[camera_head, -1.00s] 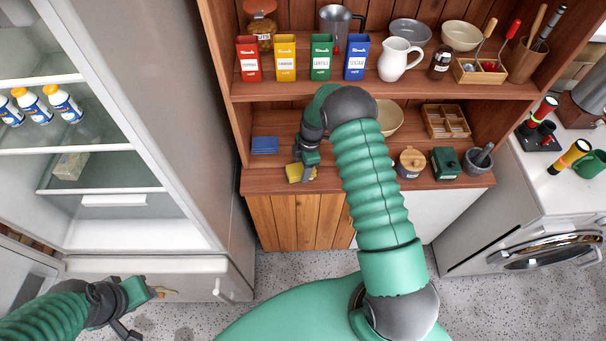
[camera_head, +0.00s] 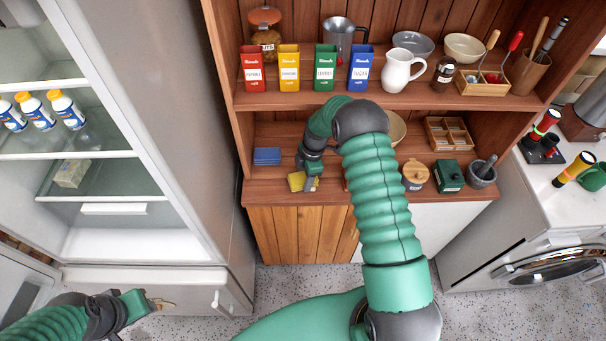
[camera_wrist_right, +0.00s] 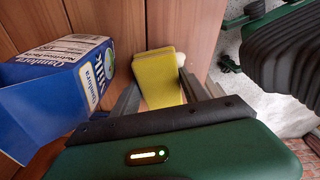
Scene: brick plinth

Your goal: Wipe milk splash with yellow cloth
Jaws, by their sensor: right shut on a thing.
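The yellow cloth (camera_head: 296,182) is on the wooden lower counter near its front edge. My right gripper (camera_head: 312,184) is at the cloth's right side and is shut on it. In the right wrist view the cloth (camera_wrist_right: 160,78) shows as a folded yellow pad between the two dark fingers. A white patch (camera_wrist_right: 229,63), which looks like part of the milk splash, shows beside the cloth near the counter edge; the rest may be hidden under the cloth. My left gripper (camera_head: 152,303) is low at the left, away from the counter; its fingers are too unclear to read.
A blue milk carton (camera_wrist_right: 58,82) lies on the counter; it also shows in the head view (camera_head: 267,156). A jar (camera_head: 414,175), green box (camera_head: 448,176) and mortar (camera_head: 482,172) stand to the right. The open fridge is at the left.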

